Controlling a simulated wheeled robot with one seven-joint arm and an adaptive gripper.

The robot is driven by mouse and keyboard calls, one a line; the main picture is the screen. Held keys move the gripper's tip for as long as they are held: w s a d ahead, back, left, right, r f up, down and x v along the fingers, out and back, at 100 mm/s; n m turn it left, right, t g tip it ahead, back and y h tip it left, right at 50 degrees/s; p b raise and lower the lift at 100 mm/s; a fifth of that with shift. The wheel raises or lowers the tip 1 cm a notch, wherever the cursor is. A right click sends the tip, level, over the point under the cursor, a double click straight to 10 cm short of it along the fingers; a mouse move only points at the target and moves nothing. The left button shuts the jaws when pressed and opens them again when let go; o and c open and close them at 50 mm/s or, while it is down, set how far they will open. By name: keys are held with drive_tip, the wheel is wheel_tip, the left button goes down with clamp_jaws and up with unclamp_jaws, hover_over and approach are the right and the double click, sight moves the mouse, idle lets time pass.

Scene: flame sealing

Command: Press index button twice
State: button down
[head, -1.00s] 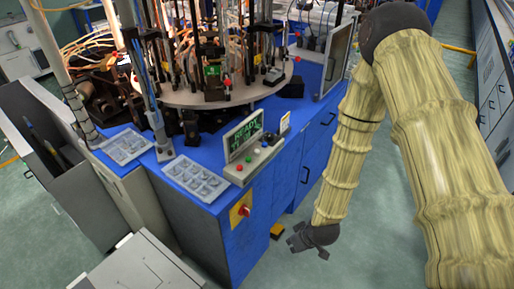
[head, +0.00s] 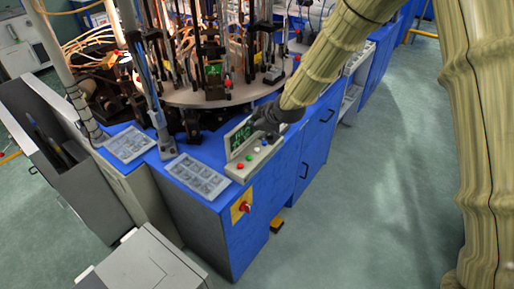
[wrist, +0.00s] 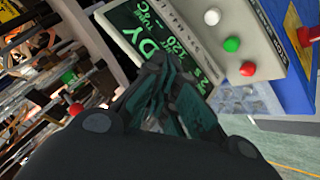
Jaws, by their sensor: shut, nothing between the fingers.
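The control box (head: 258,160) stands on the front edge of the blue machine cabinet. Its sloped face carries a red button (head: 240,166), a green button (head: 249,158) and a white button (head: 257,149) in a row. The wrist view also shows the white (wrist: 212,17), green (wrist: 232,44) and red (wrist: 247,69) buttons; the lettering beside them is too unclear to tell which is index. My gripper (head: 262,122) is shut and empty at the right end of the box, beside the green-lettered screen (head: 239,137). In the wrist view its fingers cover part of the screen (wrist: 150,25).
A round table (head: 190,96) with rods and tubes stands behind the box. Trays (head: 196,176) lie on the cabinet top to the left. A red knob on a yellow plate (head: 241,207) is on the cabinet front.

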sight(255, 151)
drive_tip(key=shift+w+a+r, duration=0.1)
drive_tip(key=shift+w+r, duration=0.1)
drive_tip(key=shift+r, duration=0.15)
drive_tip(key=shift+f+b, duration=2.6)
drive_tip(key=shift+f, duration=1.8)
drive_tip(key=shift+f, duration=0.2)
drive_tip(key=shift+f, duration=0.25)
